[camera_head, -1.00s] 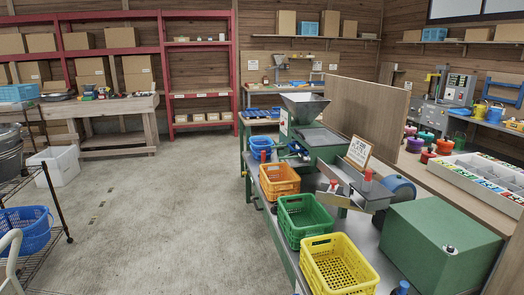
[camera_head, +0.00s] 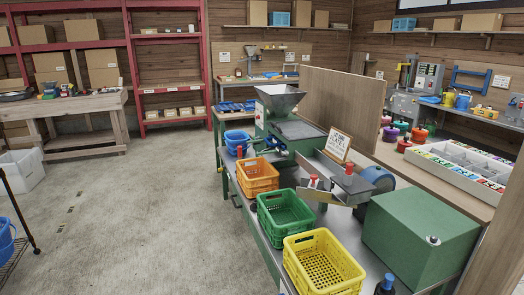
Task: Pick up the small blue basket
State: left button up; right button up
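A small blue basket (camera_head: 238,140) stands on the far part of the green-framed machine bench, behind the orange basket and left of the green machine with the hopper. The orange basket hides part of its front. Another blue basket (camera_head: 6,242) is cut off by the left edge, on a dark wire rack. Neither of my grippers is in view.
An orange basket (camera_head: 257,178), a green basket (camera_head: 285,216) and a yellow basket (camera_head: 324,262) line the bench's left side. A green box (camera_head: 420,235) stands at right. The concrete floor (camera_head: 130,215) left of the bench is clear.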

aim_at(237, 143)
jog(key=i+j+u, duration=0.4)
jog(key=i, duration=0.5)
jog(key=i+u, duration=0.4)
jog(key=i, duration=0.5)
jog(key=i+z, duration=0.2)
jog(key=i, duration=0.3)
jog(key=i+j+z, duration=0.15)
jog(key=i, duration=0.3)
jog(key=i+j+z, duration=0.2)
jog(key=i, duration=0.3)
jog(key=i+j+z, duration=0.2)
jog(key=i, duration=0.25)
